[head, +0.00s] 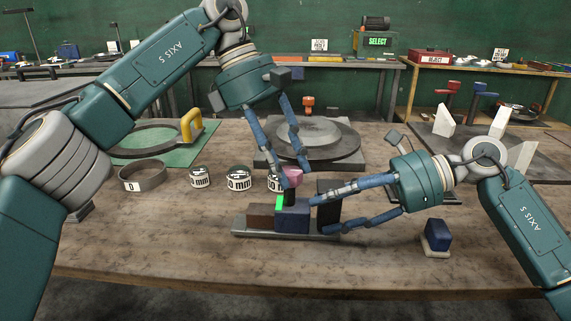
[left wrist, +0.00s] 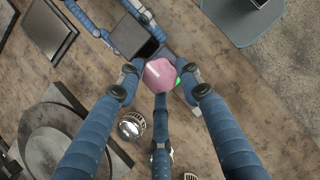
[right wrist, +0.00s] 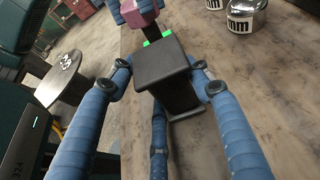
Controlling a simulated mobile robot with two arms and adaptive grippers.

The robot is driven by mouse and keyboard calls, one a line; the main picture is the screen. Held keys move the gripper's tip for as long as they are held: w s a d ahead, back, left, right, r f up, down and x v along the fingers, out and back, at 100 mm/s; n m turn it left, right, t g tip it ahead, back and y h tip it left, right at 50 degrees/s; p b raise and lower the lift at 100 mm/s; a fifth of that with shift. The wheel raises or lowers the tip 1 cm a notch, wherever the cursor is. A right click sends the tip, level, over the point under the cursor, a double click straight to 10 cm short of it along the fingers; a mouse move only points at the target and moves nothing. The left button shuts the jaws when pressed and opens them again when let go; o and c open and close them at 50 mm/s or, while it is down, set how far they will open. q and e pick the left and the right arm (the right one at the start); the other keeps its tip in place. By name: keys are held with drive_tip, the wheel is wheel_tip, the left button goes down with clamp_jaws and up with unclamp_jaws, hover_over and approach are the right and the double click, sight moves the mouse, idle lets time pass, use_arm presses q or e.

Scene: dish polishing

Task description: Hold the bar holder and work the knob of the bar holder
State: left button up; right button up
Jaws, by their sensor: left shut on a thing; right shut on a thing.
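The bar holder's grey base (head: 262,231) lies near the front of the bench, with a brown block, a blue block (head: 293,216) and an upright black block (head: 328,187). A pink knob (head: 293,175) sits on a short dark post. My left gripper (head: 288,183) comes from above and is shut on the knob; the left wrist view shows the knob (left wrist: 160,76) between its fingertips. My right gripper (head: 322,214) comes from the right and is shut on the black block, whose flat top (right wrist: 162,62) shows in the right wrist view. A green mark (head: 279,202) glows beside the post.
White labelled tins (head: 238,178) and a metal ring (head: 142,177) stand left of the holder. A round grey plate (head: 315,138) is behind it. A dark blue block on a pale base (head: 436,238) stands at right. The front bench strip is clear.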

use_arm(q)
drive_tip(key=shift+s+d+r, duration=0.15)
drive_tip(key=shift+d, duration=0.2)
use_arm(e)
drive_tip(key=shift+a+f, duration=0.1)
drive_tip(key=shift+f, duration=0.05)
use_arm(q)
drive_tip(key=o, duration=1.1)
drive_tip(key=shift+a, duration=0.1)
drive_tip(key=shift+a, duration=0.1)
drive_tip(key=v, duration=0.7)
drive_tip(key=shift+r, duration=0.2)
drive_tip(key=shift+a, duration=0.15)
use_arm(e)
drive_tip(key=shift+c, duration=0.2)
